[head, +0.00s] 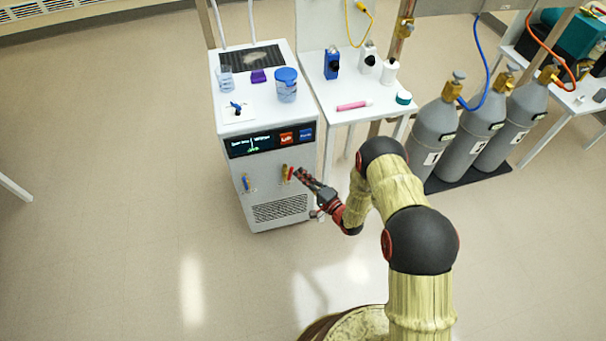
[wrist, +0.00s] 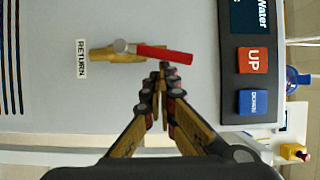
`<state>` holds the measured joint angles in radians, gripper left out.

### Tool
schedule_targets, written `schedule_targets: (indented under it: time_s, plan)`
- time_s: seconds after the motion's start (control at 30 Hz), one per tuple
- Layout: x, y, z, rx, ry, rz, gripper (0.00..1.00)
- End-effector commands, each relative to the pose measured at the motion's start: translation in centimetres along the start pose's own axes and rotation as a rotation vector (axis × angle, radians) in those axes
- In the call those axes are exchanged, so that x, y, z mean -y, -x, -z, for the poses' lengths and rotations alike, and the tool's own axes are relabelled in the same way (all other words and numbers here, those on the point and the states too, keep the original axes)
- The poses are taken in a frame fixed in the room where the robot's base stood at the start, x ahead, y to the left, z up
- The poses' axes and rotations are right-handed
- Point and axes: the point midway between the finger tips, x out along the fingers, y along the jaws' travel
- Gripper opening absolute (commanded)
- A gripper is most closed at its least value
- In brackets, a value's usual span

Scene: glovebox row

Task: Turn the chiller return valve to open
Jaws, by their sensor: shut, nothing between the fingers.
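The return valve (wrist: 112,54) is a brass body with a red lever (wrist: 165,53) on the chiller's front, beside a RETURN label (wrist: 82,59). In the wrist view the lever points right, toward the display panel, nearly in line with the body but slightly tilted. In the head view the red lever (head: 290,174) stands roughly upright. My gripper (wrist: 165,72) is shut and empty. Its fingertips are right beside the lever's middle; I cannot tell whether they touch. The gripper also shows in the head view (head: 299,175), reaching in from the right.
A blue-handled valve (head: 246,183) is left on the chiller (head: 232,170). The panel has an orange UP button (wrist: 253,60) and a blue button (wrist: 252,102). A white table (head: 344,113) and gas cylinders (head: 434,130) stand to the right.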

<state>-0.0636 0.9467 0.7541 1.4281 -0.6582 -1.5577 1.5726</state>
Motion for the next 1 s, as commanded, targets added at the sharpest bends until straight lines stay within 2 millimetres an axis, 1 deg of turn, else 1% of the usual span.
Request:
schedule_targets:
  time_s: [0.03,0.4,1.0]
  plan:
    - [0.39,-0.09,-0.21,0.001,0.025,-0.011,0.00]
    - [0.71,-0.36,-0.74,0.000,0.022,-0.010,0.00]
    - [0.70,-0.48,-0.62,-0.001,0.022,-0.009,0.00]
